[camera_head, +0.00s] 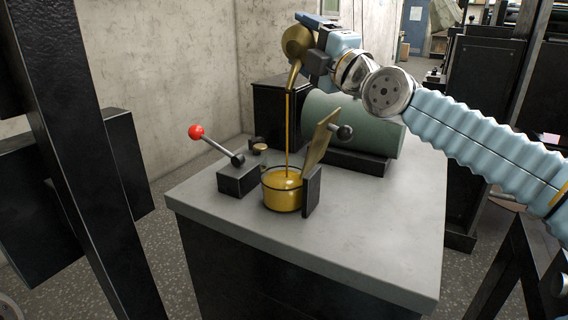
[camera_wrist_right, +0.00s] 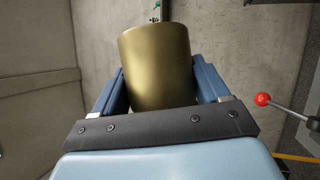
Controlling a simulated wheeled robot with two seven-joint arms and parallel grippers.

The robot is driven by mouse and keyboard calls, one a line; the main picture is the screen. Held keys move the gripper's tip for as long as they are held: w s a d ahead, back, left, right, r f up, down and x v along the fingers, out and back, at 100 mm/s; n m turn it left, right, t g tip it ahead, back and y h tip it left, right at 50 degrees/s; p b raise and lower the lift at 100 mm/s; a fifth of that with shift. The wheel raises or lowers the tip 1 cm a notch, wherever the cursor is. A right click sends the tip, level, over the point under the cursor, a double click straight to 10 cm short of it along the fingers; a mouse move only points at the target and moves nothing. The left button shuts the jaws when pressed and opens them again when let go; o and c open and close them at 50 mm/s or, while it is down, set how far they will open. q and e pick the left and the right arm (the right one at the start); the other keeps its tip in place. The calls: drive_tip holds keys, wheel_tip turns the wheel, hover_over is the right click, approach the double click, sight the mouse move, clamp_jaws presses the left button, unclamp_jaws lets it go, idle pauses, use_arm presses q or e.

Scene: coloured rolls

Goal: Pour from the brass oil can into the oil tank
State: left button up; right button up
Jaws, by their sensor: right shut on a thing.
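The brass oil can (camera_head: 297,42) is held tilted in the air, spout down, above the grey worktop. My right gripper (camera_head: 312,48) is shut on it; in the right wrist view the can's brass body (camera_wrist_right: 157,65) sits between the two blue fingers (camera_wrist_right: 160,88). A thin stream of golden oil (camera_head: 287,130) falls from the spout into the oil tank (camera_head: 284,202). The tank is a round, dark-rimmed vessel with golden oil visible inside. The stream lands within its rim. My left gripper is not in view.
A red-knobbed lever (camera_head: 197,132) on a black block (camera_head: 238,179) stands left of the tank. A tilted tan plate (camera_head: 321,138) and an upright black plate (camera_head: 312,191) stand at its right. A green cylinder (camera_head: 352,122) lies behind. The worktop's front (camera_head: 330,250) is clear.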

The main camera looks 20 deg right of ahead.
drive_tip(key=shift+s+a+r+n+t+y, duration=0.1)
drive_tip(key=shift+s+a+r+n+y, duration=0.2)
drive_tip(key=shift+n, duration=0.3)
drive_tip(key=shift+s+a+r+n+t+y, duration=0.1)
drive_tip(key=shift+s+a+r+n+y, duration=0.1)
drive_tip(key=shift+n+y, duration=0.35)
drive_tip(key=shift+s+a+r+n+t+y, duration=0.15)
drive_tip(key=shift+s+a+n+y, duration=0.1)
drive_tip(key=shift+n, duration=0.4)
